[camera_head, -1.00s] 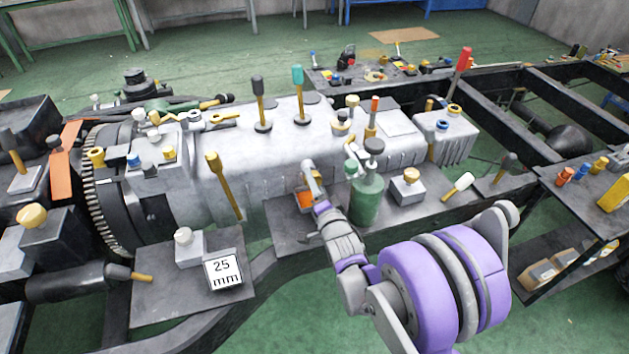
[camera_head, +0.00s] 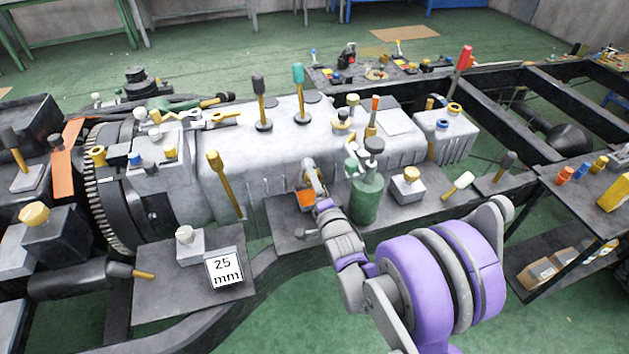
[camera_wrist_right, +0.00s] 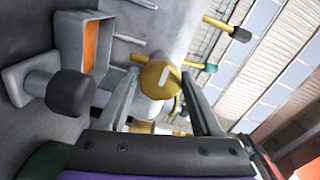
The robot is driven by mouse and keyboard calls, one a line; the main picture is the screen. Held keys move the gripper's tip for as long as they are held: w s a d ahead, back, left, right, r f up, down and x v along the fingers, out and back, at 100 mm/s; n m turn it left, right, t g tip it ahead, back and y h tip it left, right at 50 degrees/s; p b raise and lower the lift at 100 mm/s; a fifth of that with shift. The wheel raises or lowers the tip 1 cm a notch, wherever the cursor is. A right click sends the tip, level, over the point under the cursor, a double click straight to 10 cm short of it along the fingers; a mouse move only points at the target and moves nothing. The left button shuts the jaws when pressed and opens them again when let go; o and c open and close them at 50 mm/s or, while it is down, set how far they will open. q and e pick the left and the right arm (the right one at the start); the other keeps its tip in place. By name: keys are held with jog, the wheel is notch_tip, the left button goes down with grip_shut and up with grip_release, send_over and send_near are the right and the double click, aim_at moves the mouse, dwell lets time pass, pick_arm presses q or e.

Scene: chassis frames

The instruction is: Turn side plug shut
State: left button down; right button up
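In the right wrist view, the side plug (camera_wrist_right: 160,80) is a round yellow head with a pale mark on its face. My right gripper (camera_wrist_right: 161,77) has one finger on each side of it, close to its edges. I cannot tell whether the fingers touch the head. In the head view, my right gripper (camera_head: 310,172) is at the near side of the grey gearbox housing (camera_head: 275,145). The plug is largely hidden there by the fingers. My left gripper is not in view.
An orange-fronted grey box (camera_wrist_right: 85,45) and a dark round knob (camera_wrist_right: 70,92) are left of the fingers in the wrist view. A green bottle (camera_head: 366,200) stands just right of my gripper in the head view. A "25 mm" sign (camera_head: 224,268) is at lower left.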

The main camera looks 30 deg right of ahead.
jog(key=shift+o, duration=1.2)
jog(key=v, duration=1)
jog(key=shift+s, duration=0.4)
